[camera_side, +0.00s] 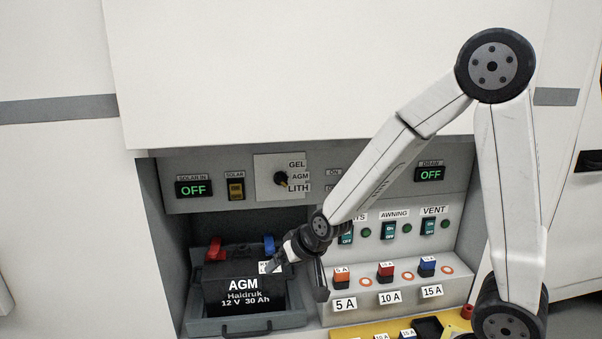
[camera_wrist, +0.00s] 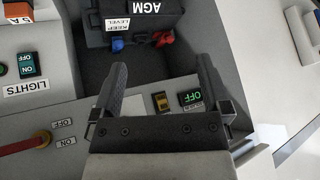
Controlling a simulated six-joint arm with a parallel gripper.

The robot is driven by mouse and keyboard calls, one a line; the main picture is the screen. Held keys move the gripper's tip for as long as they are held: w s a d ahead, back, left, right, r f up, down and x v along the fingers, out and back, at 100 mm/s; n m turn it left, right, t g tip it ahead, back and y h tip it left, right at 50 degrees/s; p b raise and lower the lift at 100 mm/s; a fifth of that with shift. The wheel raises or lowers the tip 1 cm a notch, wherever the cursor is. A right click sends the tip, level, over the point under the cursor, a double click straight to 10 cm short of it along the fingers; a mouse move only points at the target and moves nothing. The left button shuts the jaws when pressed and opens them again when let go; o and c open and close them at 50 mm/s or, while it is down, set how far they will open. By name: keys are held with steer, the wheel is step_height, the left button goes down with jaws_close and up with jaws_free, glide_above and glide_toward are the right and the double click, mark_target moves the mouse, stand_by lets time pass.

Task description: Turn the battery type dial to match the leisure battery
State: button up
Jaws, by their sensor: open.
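The battery type dial (camera_side: 280,178) is a small black knob on a pale plate, with labels GEL, AGM and LITH to its right. Its light pointer mark appears to face down-right toward LITH. The leisure battery (camera_side: 243,297) is black, marked AGM, Haidruk, 12 V 30 Ah, and sits in a grey tray below the dial. It also shows upside down in the wrist view (camera_wrist: 120,22). My gripper (camera_side: 296,281) is open and empty, at the battery's upper right, below the dial. In the wrist view its fingers (camera_wrist: 162,75) are spread apart; the dial is not visible there.
The solar switch (camera_side: 236,189) and a green OFF display (camera_side: 193,188) are left of the dial. Rocker switches (camera_side: 388,229) and fuses (camera_side: 386,271) lie to the right. My arm covers part of the upper panel.

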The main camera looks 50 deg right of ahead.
steer(key=w+d+r+m+t+h, duration=0.3)
steer(key=w+d+m+t+h, duration=0.25)
steer(key=w, duration=0.45)
steer(key=m+h, duration=0.7)
steer(key=m, duration=0.1)
glide_toward(283, 180)
steer(key=x, duration=0.3)
steer(key=shift+s+a, duration=0.1)
steer(key=shift+s, duration=0.1)
steer(key=shift+x, duration=3.85)
steer(key=c, duration=1.3)
